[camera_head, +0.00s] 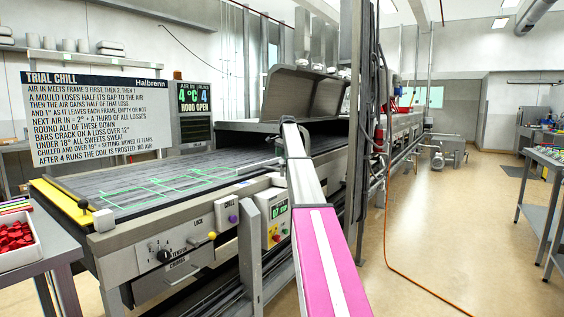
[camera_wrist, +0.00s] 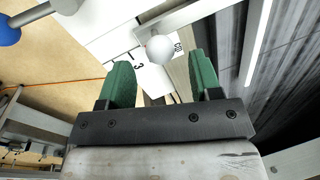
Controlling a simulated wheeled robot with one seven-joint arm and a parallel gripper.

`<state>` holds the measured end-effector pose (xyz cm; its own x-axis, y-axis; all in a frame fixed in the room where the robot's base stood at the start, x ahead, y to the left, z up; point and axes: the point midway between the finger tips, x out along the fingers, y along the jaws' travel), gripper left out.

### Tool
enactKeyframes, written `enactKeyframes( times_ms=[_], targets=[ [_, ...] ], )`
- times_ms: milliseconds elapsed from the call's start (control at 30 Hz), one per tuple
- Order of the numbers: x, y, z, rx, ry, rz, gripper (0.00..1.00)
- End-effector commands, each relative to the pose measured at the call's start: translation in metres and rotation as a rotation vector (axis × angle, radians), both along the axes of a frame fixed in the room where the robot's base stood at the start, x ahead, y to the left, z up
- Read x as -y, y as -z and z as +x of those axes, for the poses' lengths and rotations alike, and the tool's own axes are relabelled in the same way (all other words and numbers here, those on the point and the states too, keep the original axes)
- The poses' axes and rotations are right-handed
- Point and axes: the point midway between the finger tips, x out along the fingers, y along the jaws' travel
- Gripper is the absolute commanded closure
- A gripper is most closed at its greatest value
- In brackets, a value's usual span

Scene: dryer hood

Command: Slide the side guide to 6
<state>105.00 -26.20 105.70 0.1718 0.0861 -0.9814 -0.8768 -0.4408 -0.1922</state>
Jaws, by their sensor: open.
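My gripper (camera_wrist: 159,66) is open in the wrist view, with its two green fingers apart. A white ball knob (camera_wrist: 159,48) shows between and just past the fingertips, and neither finger visibly touches it. A white scale plate (camera_wrist: 130,66) with dark figures lies beside and below the knob; a 3 can be read, the other figures are unclear. I cannot tell which figure the side guide stands at. In the head view my arm hides my gripper, and the guide's knob cannot be made out.
A yellow-knobbed lever (camera_head: 211,236) and a purple button (camera_head: 233,218) sit on the machine's front. A blue ball (camera_wrist: 9,32) on a grey rod shows in the wrist view. Open floor lies right.

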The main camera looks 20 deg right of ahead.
Motion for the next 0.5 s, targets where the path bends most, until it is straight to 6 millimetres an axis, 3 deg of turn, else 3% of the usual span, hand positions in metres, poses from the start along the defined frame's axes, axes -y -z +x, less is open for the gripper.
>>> enactKeyframes(
  times_ms=[100,300,500],
  targets=[
    [0.002,-0.025,-0.004,0.001,0.0,0.0,0.42],
    [0.005,-0.058,-0.009,0.001,0.0,0.0,0.42],
    [0.006,-0.067,-0.012,0.0,0.0,0.0,0.42]
  ],
)
